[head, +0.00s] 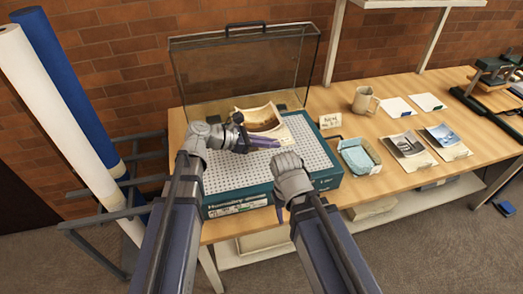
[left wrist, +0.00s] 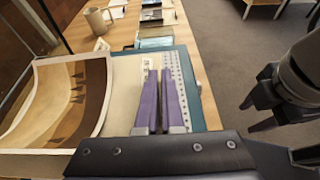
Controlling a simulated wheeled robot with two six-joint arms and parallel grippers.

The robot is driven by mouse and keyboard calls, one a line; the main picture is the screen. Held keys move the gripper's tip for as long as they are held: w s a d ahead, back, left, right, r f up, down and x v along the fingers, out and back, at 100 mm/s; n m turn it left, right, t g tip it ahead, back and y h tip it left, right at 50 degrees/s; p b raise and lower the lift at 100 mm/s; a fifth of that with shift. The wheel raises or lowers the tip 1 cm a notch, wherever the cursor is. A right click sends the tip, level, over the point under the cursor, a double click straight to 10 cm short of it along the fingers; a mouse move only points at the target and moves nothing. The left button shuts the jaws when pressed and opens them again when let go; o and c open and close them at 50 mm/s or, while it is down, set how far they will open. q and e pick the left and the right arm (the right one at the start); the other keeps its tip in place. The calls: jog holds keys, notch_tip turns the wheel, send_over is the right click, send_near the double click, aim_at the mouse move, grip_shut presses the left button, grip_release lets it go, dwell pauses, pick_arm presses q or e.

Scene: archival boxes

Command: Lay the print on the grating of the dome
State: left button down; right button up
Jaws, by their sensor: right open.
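The print (head: 262,118) is a curled, cream-bordered sheet with a brown picture. It rests at the back of the dome's white grating (head: 225,172), its sides bowed up. In the left wrist view the print (left wrist: 85,85) fills the left side. My left gripper (head: 265,142) is at the print's front right, its purple fingers pointing right over a flat cream area. In the left wrist view its fingers (left wrist: 160,95) are close together with a narrow gap; whether they grip anything is unclear. My right gripper (head: 279,212) is open near the dome's front edge, its fingers partly hidden.
The dome's clear lid (head: 235,70) stands open behind the teal base (head: 262,192). To the right are a small card (head: 330,121), a blue tray (head: 357,155), a mug (head: 364,101) and several prints and cards. Two long rolls (head: 55,100) stand at the left.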

aim_at(270, 170)
pick_arm(q)
jog(key=shift+f+b, duration=5.1)
jog(key=shift+r, duration=0.15)
jog(key=c, duration=1.5)
grip_release()
jog(key=shift+f, duration=0.2)
jog(key=o, duration=0.4)
jog(key=shift+o, duration=0.2)
jog(key=shift+r, duration=0.1)
